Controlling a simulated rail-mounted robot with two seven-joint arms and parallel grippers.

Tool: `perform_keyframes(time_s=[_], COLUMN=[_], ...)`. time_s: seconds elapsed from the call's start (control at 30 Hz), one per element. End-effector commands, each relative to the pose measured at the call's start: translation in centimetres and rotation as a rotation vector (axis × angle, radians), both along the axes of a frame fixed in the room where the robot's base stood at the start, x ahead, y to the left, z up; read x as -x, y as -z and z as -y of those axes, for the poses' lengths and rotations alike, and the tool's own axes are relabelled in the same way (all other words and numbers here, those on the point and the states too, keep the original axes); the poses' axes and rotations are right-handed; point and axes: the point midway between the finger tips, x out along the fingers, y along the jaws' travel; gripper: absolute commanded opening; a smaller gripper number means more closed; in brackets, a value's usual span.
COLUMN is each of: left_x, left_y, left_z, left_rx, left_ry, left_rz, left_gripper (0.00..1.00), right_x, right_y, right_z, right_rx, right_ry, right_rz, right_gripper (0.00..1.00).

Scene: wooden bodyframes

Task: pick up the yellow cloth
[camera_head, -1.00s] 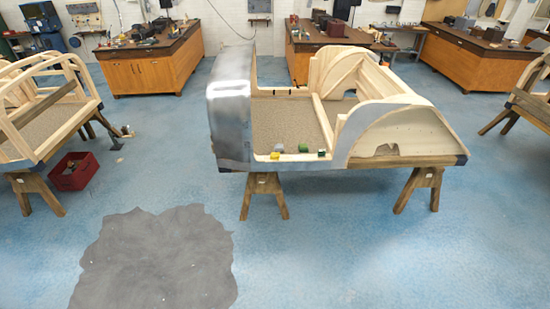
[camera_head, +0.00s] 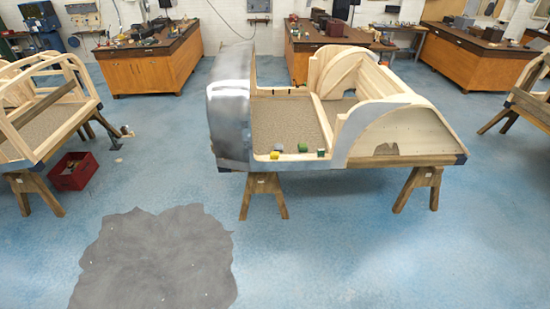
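A small yellow item (camera_head: 274,155), which looks like the yellow cloth, lies on the near edge of the wooden bodyframe (camera_head: 335,125) in the middle of the view. A grey-green item (camera_head: 279,147) lies just behind it, and a green one (camera_head: 303,148) and another green one (camera_head: 320,153) lie to its right. They are too small to make out in detail. Neither of my grippers is in view.
The bodyframe stands on wooden sawhorses (camera_head: 264,190). A red crate (camera_head: 73,171) sits on the floor at left, beside another bodyframe (camera_head: 35,105). A dark grey patch (camera_head: 155,260) covers the near-left floor. Blue floor (camera_head: 350,255) in front is clear. Workbenches (camera_head: 150,60) stand behind.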

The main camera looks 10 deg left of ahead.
Motion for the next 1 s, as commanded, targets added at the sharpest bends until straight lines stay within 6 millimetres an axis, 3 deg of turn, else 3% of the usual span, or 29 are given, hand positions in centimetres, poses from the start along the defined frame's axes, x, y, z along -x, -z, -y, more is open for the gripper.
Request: perform_keyframes(time_s=[0.23, 0.8, 1.0], left_x=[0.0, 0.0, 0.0], left_y=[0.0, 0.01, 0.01], left_z=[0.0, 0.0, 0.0], left_rx=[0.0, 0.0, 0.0], left_ry=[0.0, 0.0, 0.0], left_rz=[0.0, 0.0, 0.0], left_gripper=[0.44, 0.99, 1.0], right_x=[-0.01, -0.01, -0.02], right_y=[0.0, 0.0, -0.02], right_z=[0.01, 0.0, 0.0], right_rx=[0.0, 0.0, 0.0], right_ry=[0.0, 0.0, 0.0], right_rz=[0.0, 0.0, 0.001], right_gripper=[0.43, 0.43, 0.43])
